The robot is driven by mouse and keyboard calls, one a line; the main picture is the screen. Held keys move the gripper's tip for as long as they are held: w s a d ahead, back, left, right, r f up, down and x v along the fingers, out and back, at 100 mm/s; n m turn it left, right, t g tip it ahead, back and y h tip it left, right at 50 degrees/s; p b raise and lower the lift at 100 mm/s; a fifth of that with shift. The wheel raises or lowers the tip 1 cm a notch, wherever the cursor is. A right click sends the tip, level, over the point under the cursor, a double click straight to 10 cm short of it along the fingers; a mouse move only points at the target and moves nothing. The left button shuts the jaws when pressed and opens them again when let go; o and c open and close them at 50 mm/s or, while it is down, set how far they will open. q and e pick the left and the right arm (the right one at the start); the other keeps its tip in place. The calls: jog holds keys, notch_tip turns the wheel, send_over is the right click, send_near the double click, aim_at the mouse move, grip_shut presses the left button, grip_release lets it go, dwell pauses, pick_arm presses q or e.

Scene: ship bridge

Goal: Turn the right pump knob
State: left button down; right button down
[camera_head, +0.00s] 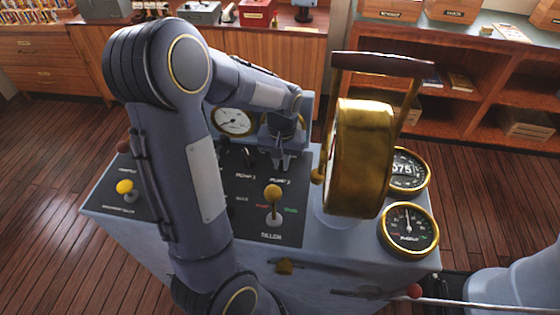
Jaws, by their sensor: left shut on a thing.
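The console has a dark panel (240,210) with two pump labels side by side. My left gripper (281,161) reaches down from above, just over the right pump label. Its jaws are shut on the right pump knob, which they hide almost fully, so I cannot tell which way it points. The left pump knob (249,157) is small and dark and stands free, just left of the gripper. My left arm (190,160) covers the panel's left part. My right gripper is not in view.
A large brass telegraph (360,158) stands close right of the gripper. A gold-topped tiller lever (273,194) rises in front of it. A round white gauge (234,121) is behind. Two gauges sit at right, and a yellow knob (125,187) at left.

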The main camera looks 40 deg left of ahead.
pick_arm(q)
jog(key=n, duration=0.6)
jog(key=shift+w+d+n, duration=0.3)
jog(key=shift+w+d, duration=0.05)
dwell(0.4)
jog(key=c, duration=1.5)
grip_release()
jog(key=shift+o, duration=0.2)
notch_tip(320, 180, up, 8)
jog(key=shift+f, duration=0.1)
